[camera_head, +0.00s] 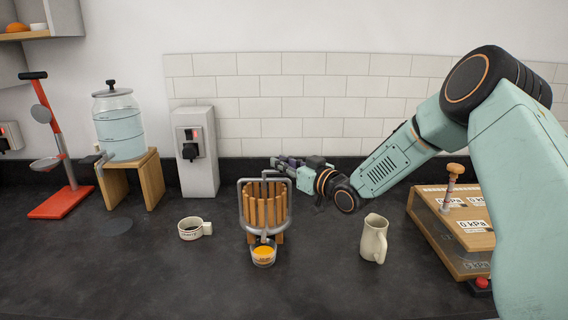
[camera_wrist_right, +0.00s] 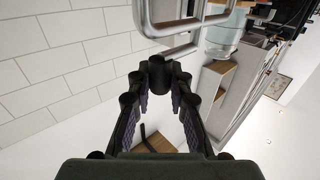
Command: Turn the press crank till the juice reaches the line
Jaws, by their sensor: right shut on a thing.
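The press (camera_head: 264,212) is a barrel of wooden slats in a grey metal frame, standing mid-counter. A small glass (camera_head: 264,255) with orange juice stands under its spout; a line on the glass is too small to make out. My right gripper (camera_head: 281,163) reaches in from the right, just above the press top. In the right wrist view its fingers (camera_wrist_right: 160,75) are closed together at the dark crank handle (camera_wrist_right: 156,72), below the metal frame (camera_wrist_right: 185,22). The crank is largely hidden by the gripper in the head view. My left gripper is not in view.
A white cup (camera_head: 194,228) with dark liquid stands left of the press, a cream jug (camera_head: 374,239) right. Farther left are a water dispenser (camera_head: 119,127) on a wooden stand and a red press stand (camera_head: 60,200). A wooden weighing box (camera_head: 455,225) stands right. The front counter is clear.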

